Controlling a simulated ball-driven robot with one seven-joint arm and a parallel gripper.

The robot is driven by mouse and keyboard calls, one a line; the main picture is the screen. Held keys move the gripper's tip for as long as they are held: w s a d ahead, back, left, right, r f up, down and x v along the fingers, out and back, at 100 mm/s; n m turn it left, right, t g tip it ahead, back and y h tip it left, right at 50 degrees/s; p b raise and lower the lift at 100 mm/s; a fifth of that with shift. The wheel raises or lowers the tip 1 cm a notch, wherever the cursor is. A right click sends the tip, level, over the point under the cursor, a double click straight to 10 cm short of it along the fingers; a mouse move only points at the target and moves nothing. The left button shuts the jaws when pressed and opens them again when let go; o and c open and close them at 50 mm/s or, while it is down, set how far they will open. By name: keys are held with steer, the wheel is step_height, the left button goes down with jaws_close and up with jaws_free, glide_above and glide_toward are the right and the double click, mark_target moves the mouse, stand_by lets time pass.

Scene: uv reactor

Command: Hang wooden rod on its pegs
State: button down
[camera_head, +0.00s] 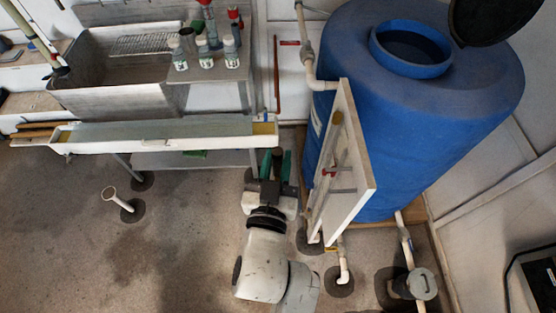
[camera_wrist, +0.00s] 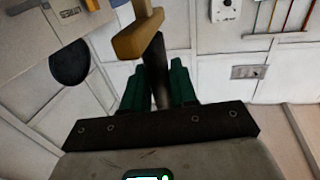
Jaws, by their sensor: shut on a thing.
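My gripper (camera_head: 277,162) has green fingers and hangs over the floor between the trough and the blue tank. In the wrist view its fingers (camera_wrist: 157,85) are shut on a dark, shadowed rod (camera_wrist: 158,68). A light wooden T-shaped piece (camera_wrist: 138,38) shows at the rod's far end. I cannot tell if it is joined to the rod or stands beyond it. Only a dark bit of the held rod shows between the fingers in the head view. Thin coloured rods (camera_wrist: 289,14) are on the wall at upper right in the wrist view. I cannot make out the pegs for certain.
A tilted white panel (camera_head: 352,190) stands close to the right of my gripper, before the big blue tank (camera_head: 440,120). A long white trough (camera_head: 180,145) and a steel sink (camera_head: 100,85) are at left. Bottles (camera_head: 205,57) stand on a bench. Pipe stubs (camera_head: 118,198) rise from the floor.

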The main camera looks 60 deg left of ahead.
steer(key=w+d+f+b, duration=0.1)
steer(key=w+d+b, duration=0.1)
steer(key=w, duration=0.4)
steer(key=w+d+f+b, duration=0.1)
steer(key=w+d+b, duration=0.1)
steer(key=w, duration=0.5)
steer(key=shift+d+f+b, duration=0.3)
steer(key=shift+d+b, duration=0.05)
steer(key=shift+d, duration=0.3)
stand_by(0.5)
steer(key=c, duration=0.8)
jaws_free()
steer(key=shift+s+d, duration=0.1)
